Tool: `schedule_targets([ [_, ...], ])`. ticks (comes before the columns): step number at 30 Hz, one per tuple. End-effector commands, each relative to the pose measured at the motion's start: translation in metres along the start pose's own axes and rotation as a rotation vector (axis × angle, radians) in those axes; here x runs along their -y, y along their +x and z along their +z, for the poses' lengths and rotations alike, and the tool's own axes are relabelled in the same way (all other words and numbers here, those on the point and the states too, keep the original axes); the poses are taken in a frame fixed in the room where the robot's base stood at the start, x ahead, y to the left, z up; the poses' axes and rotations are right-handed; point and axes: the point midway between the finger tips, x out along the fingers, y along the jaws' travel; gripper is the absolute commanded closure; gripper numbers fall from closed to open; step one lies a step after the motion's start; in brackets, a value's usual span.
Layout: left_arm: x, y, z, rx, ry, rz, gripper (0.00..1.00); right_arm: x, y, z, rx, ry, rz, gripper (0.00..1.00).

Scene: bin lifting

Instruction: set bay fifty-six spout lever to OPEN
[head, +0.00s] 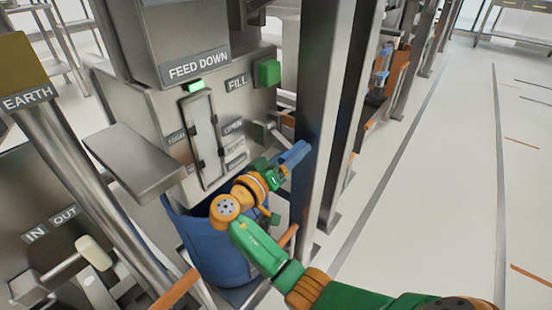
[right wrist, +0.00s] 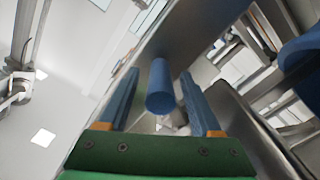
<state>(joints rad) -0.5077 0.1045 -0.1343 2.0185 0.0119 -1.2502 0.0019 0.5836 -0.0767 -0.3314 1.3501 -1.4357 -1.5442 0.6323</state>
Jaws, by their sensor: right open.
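My right gripper (head: 297,152) is beside the grey upright post, at the right side of the bay's steel housing. In the right wrist view its two blue fingers (right wrist: 158,80) are open. A blue cylindrical lever handle (right wrist: 160,90) lies between them, its round end facing the camera. Gaps show on both sides of the handle, so the fingers look apart from it. In the head view I cannot tell the handle from the blue fingers. No bay number or OPEN marking on the lever can be read. My left gripper is not in view.
The housing (head: 140,95) carries FEED DOWN and FILL labels and a green button (head: 267,72). A blue bin (head: 215,250) stands below it. The grey post (head: 318,110) is close to my right gripper. An IN/OUT lever (head: 92,248) is at lower left. The floor (head: 440,180) on the right is clear.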

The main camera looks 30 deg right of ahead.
Motion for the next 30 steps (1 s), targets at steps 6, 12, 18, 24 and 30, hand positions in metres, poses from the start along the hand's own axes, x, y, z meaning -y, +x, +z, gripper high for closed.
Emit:
schedule_targets([
  [6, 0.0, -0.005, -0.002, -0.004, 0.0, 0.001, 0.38, 0.001, 0.022, 0.001, 0.0, -0.003, -0.001, 0.35],
  [12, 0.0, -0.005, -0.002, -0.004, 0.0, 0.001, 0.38, 0.001, 0.022, 0.001, 0.0, -0.004, -0.002, 0.37],
  [18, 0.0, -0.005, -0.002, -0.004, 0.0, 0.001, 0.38, 0.001, 0.022, 0.001, 0.0, -0.004, -0.002, 0.91],
  [24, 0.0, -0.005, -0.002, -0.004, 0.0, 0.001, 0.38, 0.001, 0.022, 0.001, 0.001, -0.004, -0.002, 1.0],
  [30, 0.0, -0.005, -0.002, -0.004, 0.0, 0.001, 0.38, 0.001, 0.022, 0.001, 0.001, -0.003, -0.002, 1.0],
])
